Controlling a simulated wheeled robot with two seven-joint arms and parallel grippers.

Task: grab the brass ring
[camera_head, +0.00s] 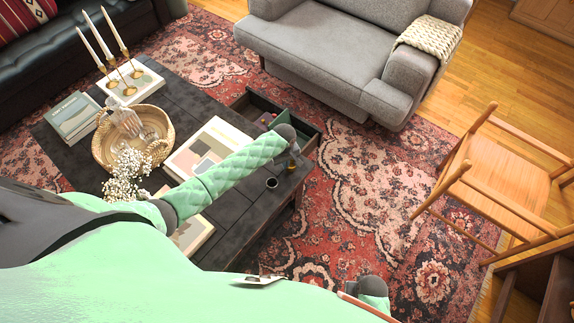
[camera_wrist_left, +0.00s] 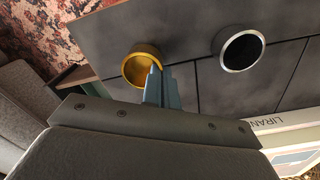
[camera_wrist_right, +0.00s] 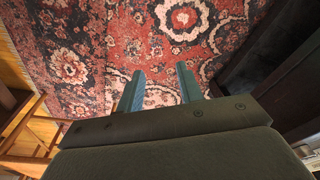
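The brass ring (camera_wrist_left: 128,68) is a short gold band near the table edge in the left wrist view. In the head view it shows small (camera_head: 291,166) under my left gripper (camera_head: 295,154). In the left wrist view my left gripper (camera_wrist_left: 154,72) has its fingers close together at the ring's right side wall, with the wall seemingly pinched between the tips. The fingers hide that part of the ring. I cannot tell whether the ring is lifted. My right gripper (camera_wrist_right: 160,80) is open and empty above the rug.
A silver-rimmed dark ring (camera_wrist_left: 240,49) stands on the dark table (camera_head: 237,212) beside the brass one.

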